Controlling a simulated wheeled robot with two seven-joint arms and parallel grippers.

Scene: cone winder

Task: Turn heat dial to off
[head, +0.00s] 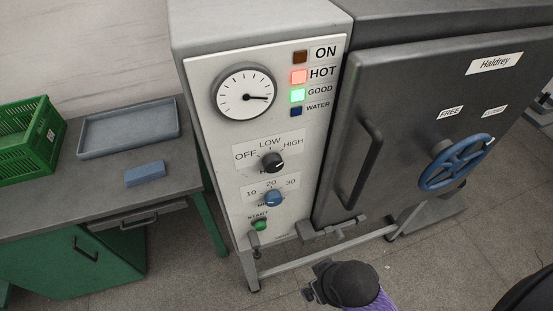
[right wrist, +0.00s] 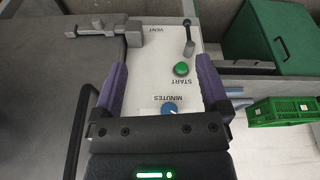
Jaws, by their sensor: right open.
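The heat dial (head: 272,162) is a black knob on the pale control panel in the head view. OFF, LOW and HIGH are printed around it from left to right. Its pointer is too small to read surely. My right gripper (right wrist: 163,63) is open and empty in the right wrist view, its purple fingers apart in front of the panel's lower part. The blue minutes dial (right wrist: 169,108) shows between the fingers, near the gripper's body. The heat dial does not show in that view. My left gripper is not in view.
The round gauge (head: 244,91) and lamps, with HOT (head: 299,76) and GOOD (head: 297,95) lit, are above the dial. The green start button (head: 260,225) is below. A door handle (head: 361,157) and blue wheel (head: 456,162) stick out at right. A bench with a tray (head: 128,128) stands left.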

